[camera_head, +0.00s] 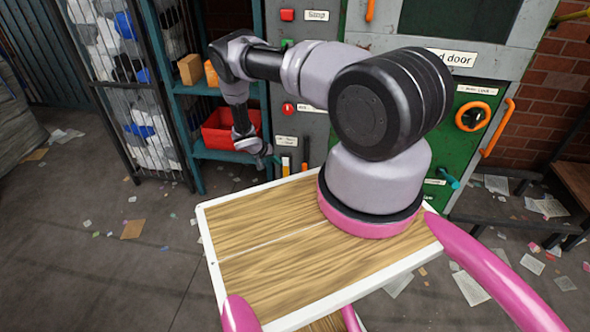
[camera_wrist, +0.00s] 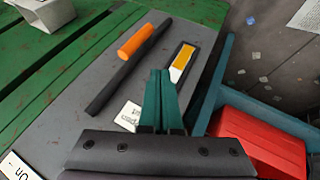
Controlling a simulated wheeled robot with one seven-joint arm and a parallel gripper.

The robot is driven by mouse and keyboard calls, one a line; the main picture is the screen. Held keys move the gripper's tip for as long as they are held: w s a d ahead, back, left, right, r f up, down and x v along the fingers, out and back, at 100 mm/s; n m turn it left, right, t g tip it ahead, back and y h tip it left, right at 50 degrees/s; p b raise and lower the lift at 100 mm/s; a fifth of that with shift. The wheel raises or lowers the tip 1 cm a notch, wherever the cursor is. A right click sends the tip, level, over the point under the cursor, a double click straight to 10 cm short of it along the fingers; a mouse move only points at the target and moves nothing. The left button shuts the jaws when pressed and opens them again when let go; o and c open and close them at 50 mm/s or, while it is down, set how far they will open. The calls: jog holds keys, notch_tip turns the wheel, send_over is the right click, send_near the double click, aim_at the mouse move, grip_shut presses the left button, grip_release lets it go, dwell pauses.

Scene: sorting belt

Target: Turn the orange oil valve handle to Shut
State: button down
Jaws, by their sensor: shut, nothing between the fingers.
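A dark lever with an orange grip (camera_wrist: 137,40) lies against the grey panel in the wrist view; it looks like the oil valve handle. In the head view the lever (camera_head: 305,150) is small and hangs about upright. A white label (camera_wrist: 129,115) near it seems to read "Open". My gripper (camera_wrist: 161,74) has its teal fingers together and empty. In the wrist view it is to the right of the lever, apart from it in the picture; the depth gap is unclear. In the head view my gripper (camera_head: 268,151) is left of the panel's lower part.
A red bin (camera_head: 218,130) stands on the teal shelf (camera_head: 220,155), close to my gripper. Papers litter the floor.

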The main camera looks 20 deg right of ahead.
jog(key=shift+f, duration=0.1)
jog(key=d+f, duration=0.7)
jog(key=d, duration=0.2)
jog(key=shift+d+f, duration=0.25)
jog(key=shift+f, duration=0.15)
jog(key=shift+d, duration=0.1)
